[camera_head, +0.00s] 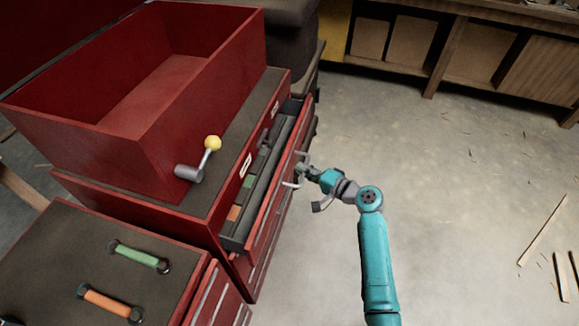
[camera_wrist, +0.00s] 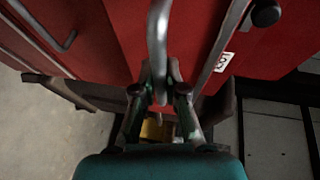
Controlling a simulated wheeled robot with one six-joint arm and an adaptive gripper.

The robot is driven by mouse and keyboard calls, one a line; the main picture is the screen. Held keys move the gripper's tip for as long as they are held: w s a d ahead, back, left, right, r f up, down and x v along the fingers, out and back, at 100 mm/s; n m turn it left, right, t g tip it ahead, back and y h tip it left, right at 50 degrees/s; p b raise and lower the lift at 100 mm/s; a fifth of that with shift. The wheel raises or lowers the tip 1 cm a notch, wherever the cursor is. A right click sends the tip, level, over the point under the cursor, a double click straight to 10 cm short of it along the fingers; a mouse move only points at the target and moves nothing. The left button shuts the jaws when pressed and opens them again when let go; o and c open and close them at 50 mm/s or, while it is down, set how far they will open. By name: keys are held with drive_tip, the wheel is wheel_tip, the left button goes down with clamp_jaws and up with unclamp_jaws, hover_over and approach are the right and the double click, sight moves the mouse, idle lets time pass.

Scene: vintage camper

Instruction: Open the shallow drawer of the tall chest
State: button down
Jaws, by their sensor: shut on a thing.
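The tall red chest (camera_head: 190,215) stands at left of centre in the head view. Its shallow drawer (camera_head: 237,243) is pulled partway out to the right, showing a dark interior with orange and green pieces inside. My gripper (camera_head: 299,172) is at the outer face of the drawer front. In the wrist view, my gripper (camera_wrist: 160,88) is shut on the drawer's metal handle (camera_wrist: 157,35), which passes between the fingers. The fingers partly hide the lower end of the handle.
A red open-topped box (camera_head: 165,150) with a yellow-knobbed crank (camera_head: 212,143) sits on the chest. A lower cabinet with green (camera_head: 138,256) and orange (camera_head: 108,302) handles stands in front. Wooden shelving (camera_head: 470,50) lines the back. Floor to the right is mostly clear, with wood strips.

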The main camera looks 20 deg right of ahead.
drive_tip(key=s+d, duration=0.7)
drive_tip(key=d, duration=0.2)
drive_tip(key=s+d, duration=0.7)
drive_tip(key=d, duration=0.3)
drive_tip(key=shift+d, duration=0.1)
drive_tip(key=c, duration=1.2)
unclamp_jaws()
drive_tip(key=v, duration=0.7)
drive_tip(key=shift+s+d, duration=0.2)
drive_tip(key=shift+s, duration=0.05)
